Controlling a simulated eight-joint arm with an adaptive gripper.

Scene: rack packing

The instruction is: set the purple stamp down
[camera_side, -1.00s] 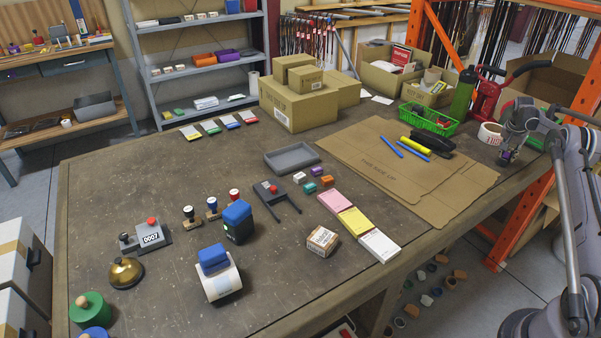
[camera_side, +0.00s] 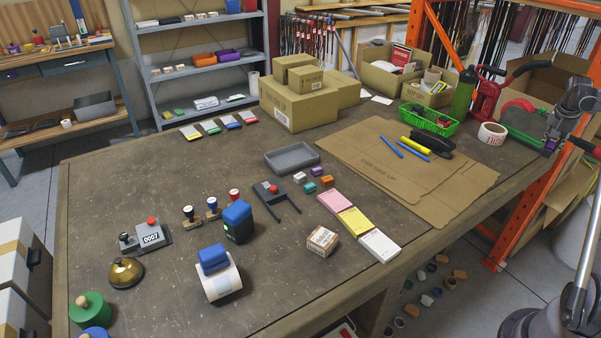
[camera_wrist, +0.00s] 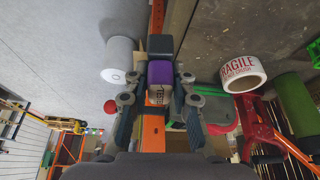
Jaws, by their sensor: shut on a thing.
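In the side view my gripper (camera_side: 555,138) is at the far right, by the table's right edge, with a little of the purple stamp (camera_side: 550,146) showing. It appears held up in the air; its exact height is hard to tell.
A "FRAGILE" tape roll (camera_side: 492,133), green bottle (camera_side: 463,95) and red tape dispenser (camera_side: 487,92) stand near the right edge. Flat cardboard (camera_side: 385,170) and a green basket (camera_side: 428,119) lie left of them. A grey tray (camera_side: 291,158) is empty.

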